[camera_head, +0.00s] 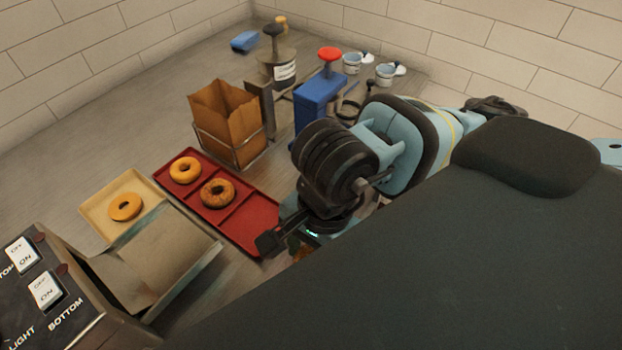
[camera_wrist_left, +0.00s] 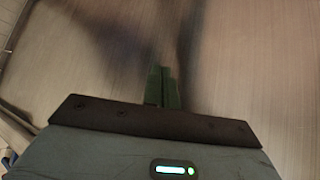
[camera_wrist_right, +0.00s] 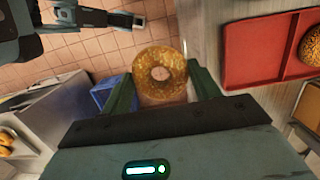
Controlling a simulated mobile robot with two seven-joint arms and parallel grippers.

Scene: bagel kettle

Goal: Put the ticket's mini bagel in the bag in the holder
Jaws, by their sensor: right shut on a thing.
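My right gripper (camera_wrist_right: 163,88) is shut on a golden, speckled mini bagel (camera_wrist_right: 176,73), with its hole facing the right wrist camera. In the head view my right arm mostly hides this bagel. The brown paper bag (camera_head: 226,105) stands upright, open at the top, in a wire holder (camera_head: 232,153) beyond the red tray. The held bagel is apart from the bag. My left gripper (camera_wrist_left: 163,88) has its fingers together, with nothing seen between them, above a wood-grain surface. It does not show in the head view. I cannot make out a ticket.
The red divided tray (camera_head: 258,224) holds a plain bagel (camera_head: 185,162) and a darker bagel (camera_head: 217,185). A beige tray (camera_head: 92,209) holds another bagel (camera_head: 124,199). A blue block-shaped device (camera_head: 314,105) stands right of the bag. A switch panel (camera_head: 60,295) is at front left.

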